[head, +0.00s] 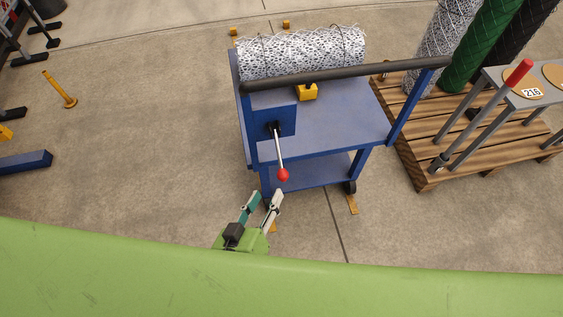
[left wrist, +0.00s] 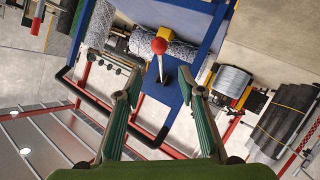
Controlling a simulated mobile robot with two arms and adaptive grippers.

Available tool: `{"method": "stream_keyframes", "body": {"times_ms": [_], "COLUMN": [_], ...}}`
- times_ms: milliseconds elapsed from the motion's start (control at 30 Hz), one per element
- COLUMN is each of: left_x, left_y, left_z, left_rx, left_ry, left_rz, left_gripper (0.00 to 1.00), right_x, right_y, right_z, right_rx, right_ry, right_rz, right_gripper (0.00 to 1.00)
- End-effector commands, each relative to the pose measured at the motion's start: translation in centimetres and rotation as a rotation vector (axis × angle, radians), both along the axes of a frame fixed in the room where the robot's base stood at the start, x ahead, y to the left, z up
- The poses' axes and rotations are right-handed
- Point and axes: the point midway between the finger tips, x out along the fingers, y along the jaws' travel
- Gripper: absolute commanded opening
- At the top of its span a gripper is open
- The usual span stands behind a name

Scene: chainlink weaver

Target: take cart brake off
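The blue cart (head: 330,135) stands ahead of me with a black push bar (head: 345,75) on its near side. The brake lever (head: 279,150) comes out of a blue box on the cart and ends in a red knob (head: 283,175), pointing down toward me. My left gripper (head: 266,194) is open and empty, just below and left of the knob, apart from it. In the left wrist view the red knob (left wrist: 159,46) lies beyond the gap between the open fingers (left wrist: 160,93). My right gripper is not in view.
A roll of wire mesh (head: 300,52) lies on the cart, with a yellow block (head: 307,92) near it. A yellow post (head: 60,90) stands on open floor at left.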

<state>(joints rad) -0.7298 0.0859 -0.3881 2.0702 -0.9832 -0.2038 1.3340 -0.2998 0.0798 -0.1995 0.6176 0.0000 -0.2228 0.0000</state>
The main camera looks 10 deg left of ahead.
Motion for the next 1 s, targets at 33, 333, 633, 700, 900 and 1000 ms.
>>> {"method": "stream_keyframes", "body": {"times_ms": [33,333,633,700,900,1000], "left_x": [0.7,5.8,10.4,11.0,11.7,11.8], "left_y": [-0.2,-1.4,-2.5,-2.6,-2.8,-2.8], "left_z": [0.0,-1.8,-3.7,-3.9,-4.3,-4.3], "left_rx": [0.001,0.004,0.003,0.002,0.002,0.001], "left_ry": [-0.005,-0.006,-0.004,-0.003,-0.003,-0.003], "left_rz": [-0.002,-0.003,-0.002,-0.002,-0.001,-0.001], "left_gripper": [0.36,0.36,0.36,0.36,0.36,0.36], "right_x": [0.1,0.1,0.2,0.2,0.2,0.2], "right_y": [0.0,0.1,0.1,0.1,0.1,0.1], "right_z": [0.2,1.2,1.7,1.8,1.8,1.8], "right_rx": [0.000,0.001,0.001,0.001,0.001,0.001], "right_ry": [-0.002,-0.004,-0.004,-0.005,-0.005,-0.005], "right_rz": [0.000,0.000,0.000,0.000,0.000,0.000], "right_gripper": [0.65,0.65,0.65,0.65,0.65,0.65]}}
